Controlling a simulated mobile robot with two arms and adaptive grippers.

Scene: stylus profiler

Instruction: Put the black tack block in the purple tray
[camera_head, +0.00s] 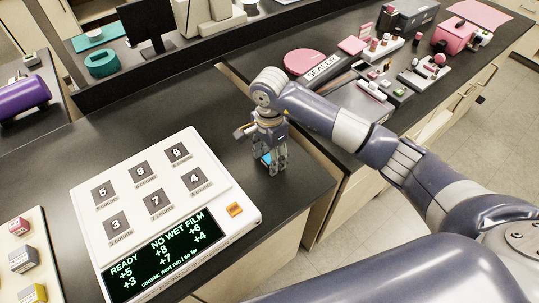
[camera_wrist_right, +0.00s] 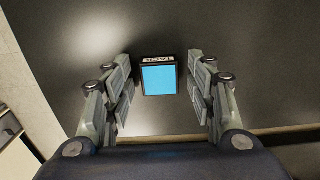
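The black tack block (camera_wrist_right: 158,78) has a bright blue face and a white label reading "TACK". In the right wrist view it sits on the dark bench top between and a little beyond the fingers. In the head view only a blue bit of the tack block (camera_head: 267,157) shows; my right gripper hides most of it. My right gripper (camera_head: 276,164) points down at the bench. In the wrist view the right gripper (camera_wrist_right: 163,90) is open, with a gap on each side of the block. My left gripper is out of view. I cannot make out a purple tray for certain.
A white panel (camera_head: 213,184) with numbered pads and a green-lit display stands left of the gripper. A purple cylinder (camera_head: 22,98) lies at far left. A pink disc (camera_head: 304,62), "SEALER" sign (camera_head: 322,68) and several small items stand behind my arm. The bench beyond the panel is clear.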

